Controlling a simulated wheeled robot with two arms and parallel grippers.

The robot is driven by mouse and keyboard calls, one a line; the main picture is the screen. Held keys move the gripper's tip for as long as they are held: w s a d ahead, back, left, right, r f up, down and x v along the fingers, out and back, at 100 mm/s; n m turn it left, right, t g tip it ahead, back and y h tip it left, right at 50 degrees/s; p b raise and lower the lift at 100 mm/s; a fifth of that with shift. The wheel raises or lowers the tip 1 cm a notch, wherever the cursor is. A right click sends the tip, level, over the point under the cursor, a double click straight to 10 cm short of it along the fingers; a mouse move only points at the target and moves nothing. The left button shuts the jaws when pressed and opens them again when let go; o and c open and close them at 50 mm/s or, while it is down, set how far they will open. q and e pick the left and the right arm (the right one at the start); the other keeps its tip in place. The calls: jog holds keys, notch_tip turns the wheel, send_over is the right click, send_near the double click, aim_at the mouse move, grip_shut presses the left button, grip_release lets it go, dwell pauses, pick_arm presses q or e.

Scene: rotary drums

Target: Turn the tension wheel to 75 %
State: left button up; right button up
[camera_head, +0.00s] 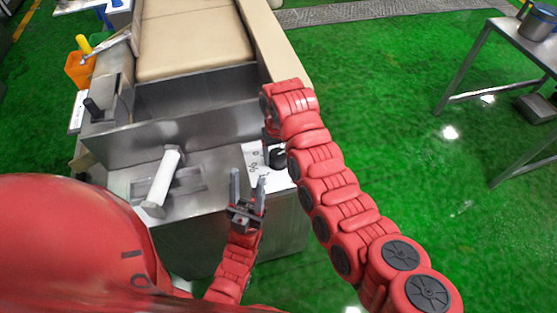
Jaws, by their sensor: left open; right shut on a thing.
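A black round knob (279,157), which looks like the tension wheel, sits on a white panel (252,162) with small dark markings at the machine's near right corner. The markings are too small to read. My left gripper (248,187) is open and empty, its two fingers pointing up the picture just left of and nearer than the knob. My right arm reaches in from the lower right, and its wrist end is above and behind the knob. The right gripper's fingers are hidden behind that arm, so what they touch cannot be seen.
A white handle (163,178) stands in a slot on the machine's steel top. Beyond it are a steel trough (190,125) and a beige belt (190,40). An orange bin (79,70) is at the left. A steel table (510,40) stands far right, with open green floor between.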

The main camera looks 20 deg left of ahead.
jog(key=m+b, duration=0.2)
jog(key=m, duration=0.1)
jog(key=shift+f, duration=0.2)
jog(key=m+b, duration=0.1)
jog(key=m, duration=0.1)
jog(key=shift+a+r+m, duration=0.1)
jog(key=shift+r+m, duration=0.05)
jog(key=shift+m, duration=0.25)
jog(key=m, duration=0.5)
jog(key=shift+a, duration=0.1)
jog(key=m, duration=0.6)
jog(key=o, duration=1.3)
jog(key=shift+r, duration=0.1)
